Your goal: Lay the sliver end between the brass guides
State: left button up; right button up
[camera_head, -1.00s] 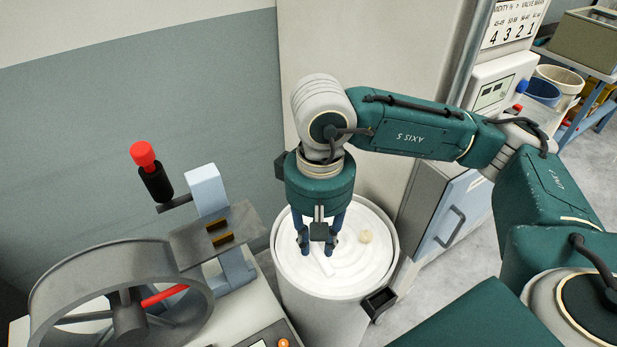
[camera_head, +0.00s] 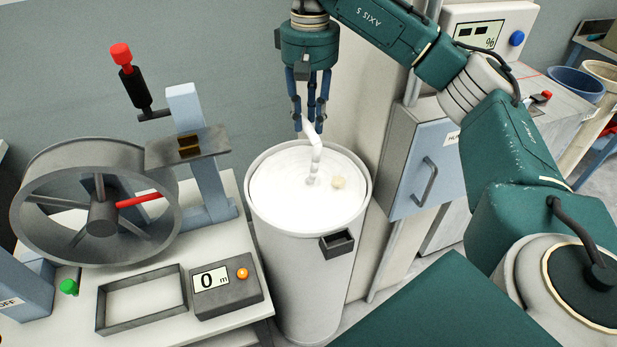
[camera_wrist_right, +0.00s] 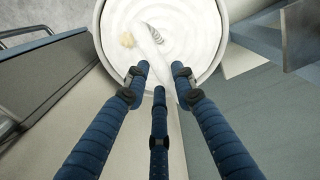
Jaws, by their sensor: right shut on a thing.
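My right gripper (camera_head: 309,122) is shut on the white sliver end (camera_head: 316,141) and holds it above the can (camera_head: 257,222). The sliver hangs from the fingertips down to the coiled white sliver in the can. In the right wrist view the fingers (camera_wrist_right: 160,78) point down at the can, with the sliver (camera_wrist_right: 148,42) running from between them. The brass guides (camera_head: 189,145) sit on a dark metal plate (camera_head: 214,141), left of the gripper and apart from it. My left gripper is not in view.
A large grey wheel (camera_head: 30,212) with a red spoke stands left of the plate. A red-topped handle (camera_head: 128,72) rises behind it. A pale round piece (camera_head: 338,183) lies in the can.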

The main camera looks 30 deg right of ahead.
jog(key=p, duration=0.1)
send_over(309, 179)
notch_tip(309, 179, down, 5)
notch_tip(309, 179, down, 5)
jog(key=shift+d+r+p, duration=0.1)
jog(key=shift+r+p, duration=0.05)
jog(key=shift+p, duration=0.2)
jog(key=shift+f, duration=0.75)
notch_tip(309, 179, down, 2)
jog(key=shift+f+p, duration=0.25)
jog(key=shift+p, duration=0.1)
jog(key=shift+f, duration=0.8)
jog(key=o, duration=0.9)
jog(key=shift+r, duration=0.1)
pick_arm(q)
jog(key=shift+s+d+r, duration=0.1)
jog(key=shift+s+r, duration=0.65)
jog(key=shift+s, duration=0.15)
pick_arm(e)
jog(key=shift+o, duration=0.6)
jog(key=shift+r, duration=0.1)
